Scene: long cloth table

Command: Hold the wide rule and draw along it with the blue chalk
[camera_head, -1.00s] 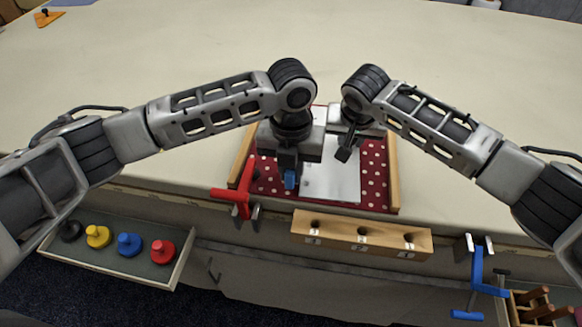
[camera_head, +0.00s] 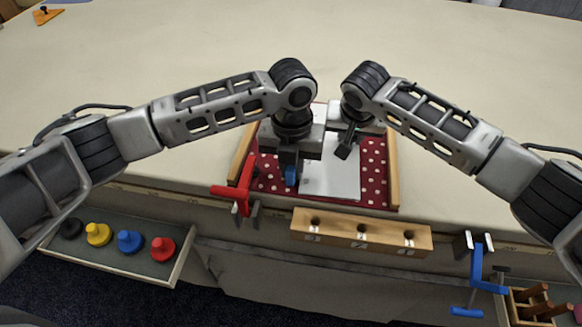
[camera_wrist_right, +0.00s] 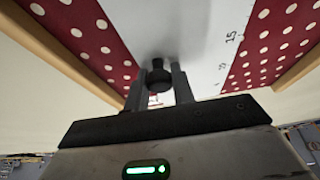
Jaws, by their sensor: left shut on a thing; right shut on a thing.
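The wide rule (camera_head: 338,180) is a pale flat plate lying on a red cloth with white dots (camera_head: 374,180). In the right wrist view the rule (camera_wrist_right: 215,45) shows printed numbers along one edge and a black knob (camera_wrist_right: 158,82). My right gripper (camera_head: 346,146) is shut on that knob, which sits between its two fingers (camera_wrist_right: 158,90). My left gripper (camera_head: 289,166) is shut on the blue chalk (camera_head: 291,176), pointing down beside the rule's left edge. Whether the chalk's tip touches the cloth cannot be told. No drawn line can be made out.
Wooden strips (camera_head: 393,172) flank the cloth. A red clamp (camera_head: 240,190) is at its front left corner, a blue clamp (camera_head: 477,280) farther right. A wooden block with holes (camera_head: 360,234) is at the table's front. A tray (camera_head: 170,273) holds coloured knobbed pieces.

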